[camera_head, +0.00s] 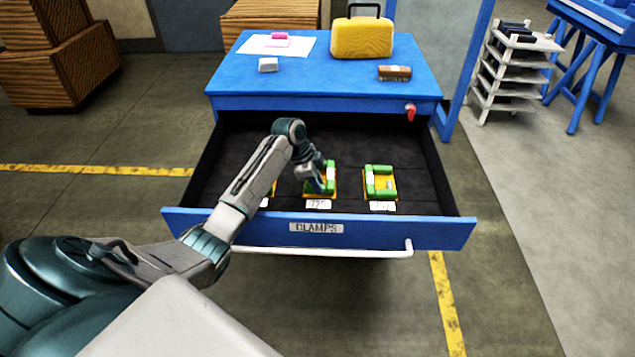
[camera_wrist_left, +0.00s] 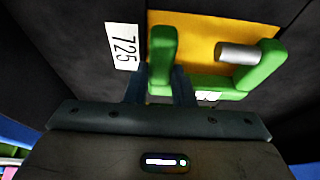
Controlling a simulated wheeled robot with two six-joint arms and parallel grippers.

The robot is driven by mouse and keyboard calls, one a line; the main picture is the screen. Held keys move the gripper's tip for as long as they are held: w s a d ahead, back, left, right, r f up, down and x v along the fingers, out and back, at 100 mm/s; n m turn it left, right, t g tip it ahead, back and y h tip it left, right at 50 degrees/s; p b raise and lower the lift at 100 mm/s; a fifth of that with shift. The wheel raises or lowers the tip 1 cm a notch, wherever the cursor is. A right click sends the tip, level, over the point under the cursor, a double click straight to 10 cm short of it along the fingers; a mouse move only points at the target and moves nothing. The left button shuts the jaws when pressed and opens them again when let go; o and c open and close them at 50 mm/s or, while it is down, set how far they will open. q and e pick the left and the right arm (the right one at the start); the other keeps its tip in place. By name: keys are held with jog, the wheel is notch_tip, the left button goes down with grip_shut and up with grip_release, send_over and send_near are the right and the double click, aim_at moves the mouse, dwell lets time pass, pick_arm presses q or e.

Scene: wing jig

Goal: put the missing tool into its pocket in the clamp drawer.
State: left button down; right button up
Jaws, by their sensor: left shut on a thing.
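The open clamp drawer (camera_head: 342,228) is marked CLAMPS. My left gripper (camera_head: 318,187) is inside it, over the middle orange pocket. In the left wrist view the gripper (camera_wrist_left: 160,88) is shut on a green clamp (camera_wrist_left: 255,72) with a silver screw. A second green clamp (camera_head: 380,184) lies on the right orange pocket. Another orange pocket to the left is mostly hidden by my arm. My right gripper is not in view.
The blue cabinet top (camera_head: 310,80) holds a yellow case (camera_head: 362,38), a brown block (camera_head: 395,72), a white block (camera_head: 268,64) and a pink item on paper. The drawer's back is bare black lining. A red item (camera_head: 410,111) hangs at the cabinet's right front.

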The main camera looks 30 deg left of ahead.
pick_arm(q)
jog(key=shift+f, duration=0.45)
dwell(0.3)
jog(key=c, duration=1.1)
grip_release()
jog(key=shift+c, duration=0.2)
jog(key=b+v, duration=0.3)
jog(key=v, duration=0.7)
jog(key=shift+s+a+r, duration=0.1)
jog(key=shift+r, duration=0.35)
